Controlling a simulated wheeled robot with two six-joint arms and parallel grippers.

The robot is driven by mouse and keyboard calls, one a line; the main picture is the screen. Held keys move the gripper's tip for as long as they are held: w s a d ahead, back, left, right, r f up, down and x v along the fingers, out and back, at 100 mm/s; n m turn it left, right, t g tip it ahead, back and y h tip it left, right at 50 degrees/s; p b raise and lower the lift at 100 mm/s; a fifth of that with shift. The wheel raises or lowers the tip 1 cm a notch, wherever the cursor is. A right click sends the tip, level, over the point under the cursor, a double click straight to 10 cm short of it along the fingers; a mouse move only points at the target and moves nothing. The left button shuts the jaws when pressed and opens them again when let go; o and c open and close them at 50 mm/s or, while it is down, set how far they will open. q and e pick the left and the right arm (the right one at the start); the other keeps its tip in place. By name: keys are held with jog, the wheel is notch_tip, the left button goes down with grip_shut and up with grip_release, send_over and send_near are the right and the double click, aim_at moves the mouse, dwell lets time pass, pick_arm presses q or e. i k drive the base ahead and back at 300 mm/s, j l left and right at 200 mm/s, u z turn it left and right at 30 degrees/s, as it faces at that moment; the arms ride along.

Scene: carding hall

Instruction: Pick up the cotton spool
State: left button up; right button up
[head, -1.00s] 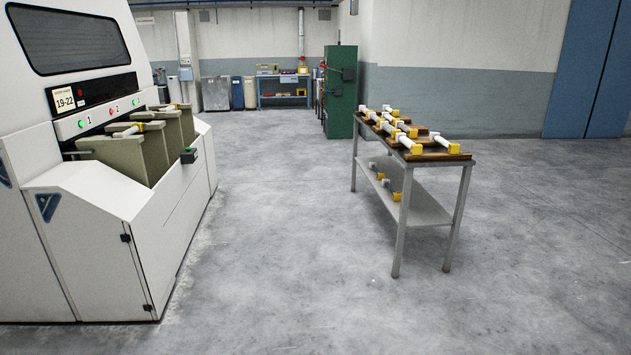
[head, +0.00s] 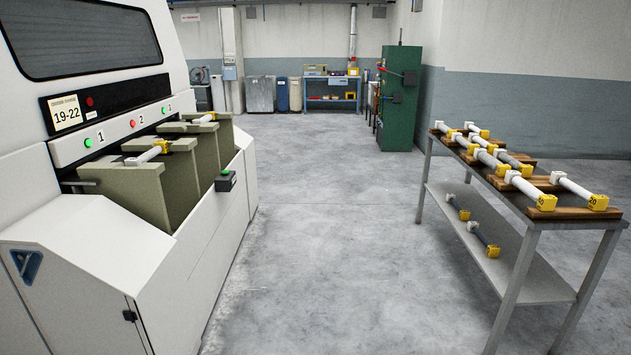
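Several white spools with yellow square ends lie on wooden racks on top of a metal table at the right; the nearest spool (head: 524,184) has a numbered yellow end. Another spool (head: 579,190) lies to its right. Two darker spools lie on the table's lower shelf, one of them this grey spool (head: 483,239). White spools with yellow ends also rest on the green bins of the machine at the left, such as this machine spool (head: 148,153). I cannot tell which one is the cotton spool. Neither of my grippers shows.
The white machine (head: 190,275) with numbered lights fills the left side. The metal table (head: 520,262) stands at the right. Clear concrete floor (head: 330,220) runs between them. A green cabinet (head: 400,110) and a blue workbench (head: 330,85) stand at the back.

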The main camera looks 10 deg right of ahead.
aim_at(480, 154)
jog(key=i+z, duration=0.15)
jog(key=i, duration=0.5)
jog(key=i+j+z, duration=0.1)
jog(key=i, duration=0.5)
jog(key=i+j+z, duration=0.15)
jog(key=i, duration=0.45)
jog(key=i+j+z, duration=0.2)
jog(key=i+z, duration=0.25)
jog(key=i+j+z, duration=0.2)
jog(key=z, duration=0.25)
jog(key=i+j+z, duration=0.25)
jog(key=j+z, duration=0.2)
jog(key=i+j+z, duration=0.15)
jog(key=j+z, duration=0.3)
jog(key=j, duration=0.25)
jog(key=i+j+z, duration=0.15)
jog(key=j, duration=0.1)
